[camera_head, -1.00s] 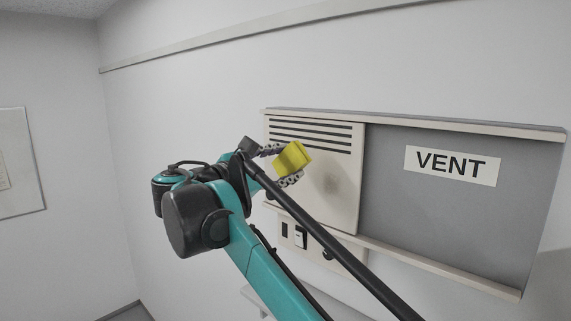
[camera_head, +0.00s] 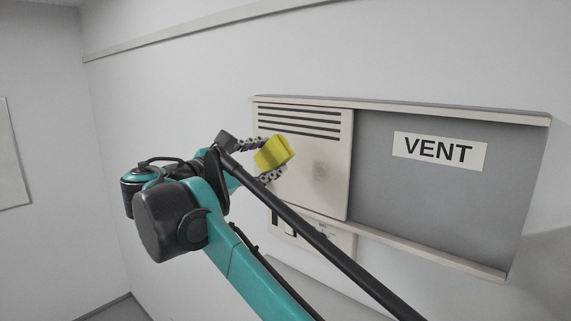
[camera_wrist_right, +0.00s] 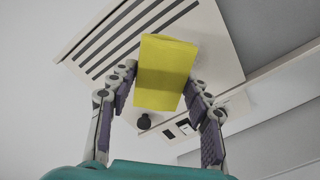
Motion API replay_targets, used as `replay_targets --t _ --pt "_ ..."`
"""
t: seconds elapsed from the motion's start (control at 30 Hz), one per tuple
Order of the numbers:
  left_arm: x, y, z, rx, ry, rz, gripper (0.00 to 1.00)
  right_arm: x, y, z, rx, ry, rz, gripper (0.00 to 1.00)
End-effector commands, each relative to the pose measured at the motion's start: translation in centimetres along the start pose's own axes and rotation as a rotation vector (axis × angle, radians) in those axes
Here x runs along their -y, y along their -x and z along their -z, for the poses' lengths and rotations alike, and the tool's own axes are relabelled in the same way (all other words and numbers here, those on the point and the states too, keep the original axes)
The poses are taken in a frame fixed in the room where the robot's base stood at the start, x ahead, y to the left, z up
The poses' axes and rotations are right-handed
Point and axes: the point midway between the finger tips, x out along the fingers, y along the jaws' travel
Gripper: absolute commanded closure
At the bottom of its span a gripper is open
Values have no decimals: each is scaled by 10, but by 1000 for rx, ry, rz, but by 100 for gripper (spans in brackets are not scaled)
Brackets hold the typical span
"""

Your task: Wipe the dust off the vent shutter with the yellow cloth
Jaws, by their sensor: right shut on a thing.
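The vent shutter (camera_head: 336,150) is a cream panel with dark slots at its top, at the left end of a grey recess. My right gripper (camera_head: 269,160) is shut on the yellow cloth (camera_head: 274,152), left of and a little above the smudge. The cloth also shows in the right wrist view (camera_wrist_right: 165,75), a folded block between the two fingers, with the slotted shutter (camera_wrist_right: 125,40) behind it. I cannot tell whether the cloth touches the shutter. My left gripper is out of view.
A rail (camera_head: 400,108) runs above the shutter and another (camera_head: 430,255) below. The grey recess with a VENT sign (camera_head: 439,151) is open to the right. A switch panel (camera_head: 340,241) sits below the shutter, partly hidden by my arm.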

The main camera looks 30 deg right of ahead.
Motion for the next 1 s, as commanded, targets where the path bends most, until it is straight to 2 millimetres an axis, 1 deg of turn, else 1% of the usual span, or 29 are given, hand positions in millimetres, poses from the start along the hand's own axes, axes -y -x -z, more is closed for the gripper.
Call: replay_targets --t 0.03,0.1,0.2,0.3,0.37,0.47,0.8,1.0 --pt "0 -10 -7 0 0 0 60 19 -2 4 -1 0 4 93" --pt "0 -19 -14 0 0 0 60 42 -5 8 -6 0 9 93" --pt "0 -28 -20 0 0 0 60 69 -8 10 -12 0 15 93" --pt "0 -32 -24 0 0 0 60 86 -10 11 -14 0 19 93" --pt "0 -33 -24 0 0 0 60 91 -12 11 -15 0 21 93" --pt "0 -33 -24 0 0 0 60 92 -17 10 -16 0 21 93" --pt "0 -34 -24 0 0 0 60 92 -53 9 -14 0 23 93" --pt "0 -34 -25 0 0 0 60 91 -66 10 -15 0 21 93"
